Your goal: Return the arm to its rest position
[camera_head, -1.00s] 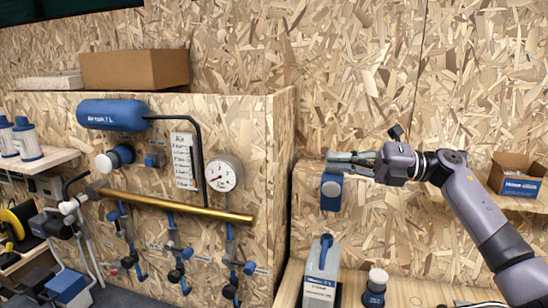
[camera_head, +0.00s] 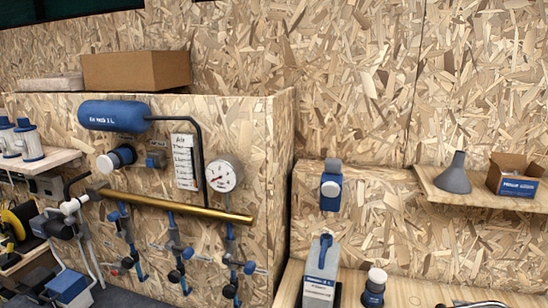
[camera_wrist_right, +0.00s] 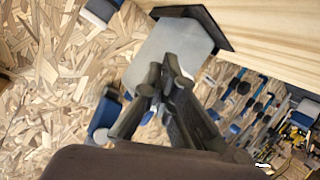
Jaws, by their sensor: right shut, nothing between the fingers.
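In the head view my right arm and gripper are out of sight. In the right wrist view my right gripper (camera_wrist_right: 167,84) is shut, with its dark fingertips together and nothing held between them. A pale grey tapered body with a dark rim (camera_wrist_right: 168,45) shows beyond the fingers; I cannot tell whether they touch it. My left gripper does not show in either view.
A blue wall device with a grey top (camera_head: 331,190) is on the right panel. A grey funnel (camera_head: 455,175) and an open box (camera_head: 516,176) stand on the right shelf. A blue-grey container (camera_head: 321,268) and a small jar (camera_head: 375,287) stand below. A brass pipe (camera_head: 175,205) crosses the left panel.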

